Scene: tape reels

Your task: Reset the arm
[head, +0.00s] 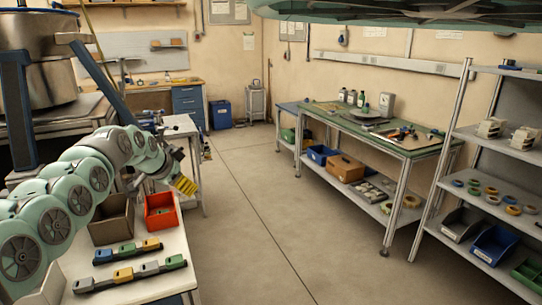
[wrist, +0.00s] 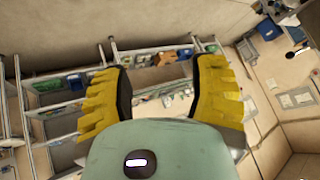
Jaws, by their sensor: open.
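My gripper (head: 186,186) has yellow ridged fingers. In the head view it hangs at the end of my green arm, above and to the right of an orange-red bin (head: 160,212) on the white table at the left. In the wrist view my gripper (wrist: 158,92) has its two yellow fingers wide apart with nothing between them. Beyond the fingers the wrist view shows the room tilted, with shelving and the workbench far off. Part of the table behind my arm is hidden.
A brown bin (head: 111,221) stands left of the orange-red one. Two dark strips with coloured blocks (head: 128,251) lie on the white table (head: 215,268). The floor (head: 265,220) is clear. A green workbench (head: 375,128) and a shelf with tape reels (head: 493,190) stand at right.

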